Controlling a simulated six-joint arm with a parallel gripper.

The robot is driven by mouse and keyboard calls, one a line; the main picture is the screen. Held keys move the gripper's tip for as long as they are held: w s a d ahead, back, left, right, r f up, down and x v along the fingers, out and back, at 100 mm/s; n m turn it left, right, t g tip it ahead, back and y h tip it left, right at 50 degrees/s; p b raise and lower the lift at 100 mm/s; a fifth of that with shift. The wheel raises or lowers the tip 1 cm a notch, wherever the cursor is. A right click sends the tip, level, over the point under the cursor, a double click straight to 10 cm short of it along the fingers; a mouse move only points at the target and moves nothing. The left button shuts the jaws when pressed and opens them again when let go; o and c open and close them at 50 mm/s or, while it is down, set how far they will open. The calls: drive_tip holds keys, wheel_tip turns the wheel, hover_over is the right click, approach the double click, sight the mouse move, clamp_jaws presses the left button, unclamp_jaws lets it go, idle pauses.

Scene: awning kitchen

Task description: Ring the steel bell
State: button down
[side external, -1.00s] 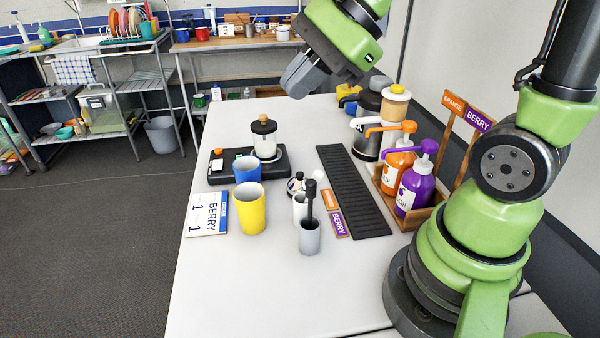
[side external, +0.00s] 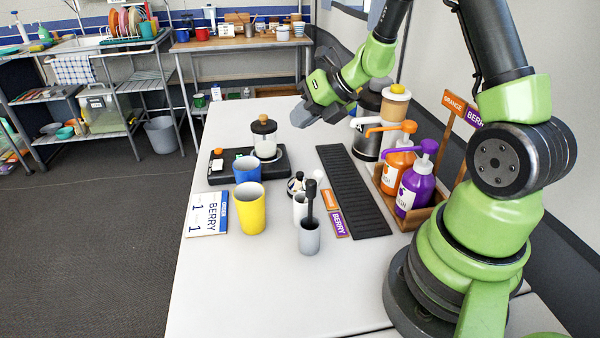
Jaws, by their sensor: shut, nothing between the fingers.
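The small steel bell (side external: 292,187) appears to be the shiny dome with a dark base on the white table, partly hidden behind a small white cup (side external: 300,207). A dark knob shows near its top. My gripper (side external: 308,114) is in the air over the far part of the table, above and beyond the bell and well apart from it. It is shut and holds nothing.
A yellow cup (side external: 251,210), a blue cup (side external: 247,170) and a grey cup with a dark tool (side external: 310,238) stand around the bell. Orange and purple pump bottles (side external: 415,188) stand right. The front table is clear.

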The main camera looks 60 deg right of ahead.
drive_tip(key=shift+f, duration=4.4)
drive_tip(key=shift+f, duration=0.15)
drive_tip(key=shift+f, duration=0.25)
drive_tip(key=shift+f, duration=0.4)
drive_tip(key=shift+r, duration=0.8)
drive_tip(key=shift+r, duration=2.5)
